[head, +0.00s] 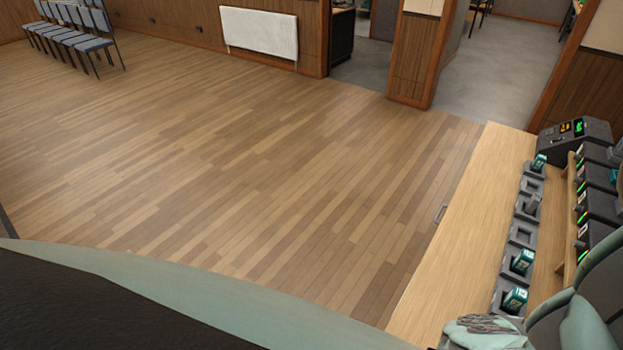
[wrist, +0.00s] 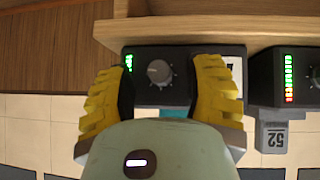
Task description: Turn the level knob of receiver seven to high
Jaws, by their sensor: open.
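In the wrist view a dark receiver (wrist: 146,92) shows a round grey knob (wrist: 159,72) with a ring of marks. A short green level meter (wrist: 128,63) is at its left. My gripper (wrist: 160,90), with yellow ribbed fingers, is open. Its fingers stand on either side of the knob, apart from it, and overlap the receiver's face in the picture. A white label (wrist: 238,64) is partly hidden by the right finger, so I cannot read the receiver's number. In the head view several dark receivers (head: 600,203) stand in a row at the right edge; my gripper is not clearly visible there.
A neighbouring receiver (wrist: 277,79) has a tall green-to-red meter. A grey block (wrist: 272,136) marked with digits sits below it. A wooden shelf edge (wrist: 200,28) runs close by. In the head view, the wooden table (head: 470,222) carries grey cradles; the floor (head: 240,150) is clear.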

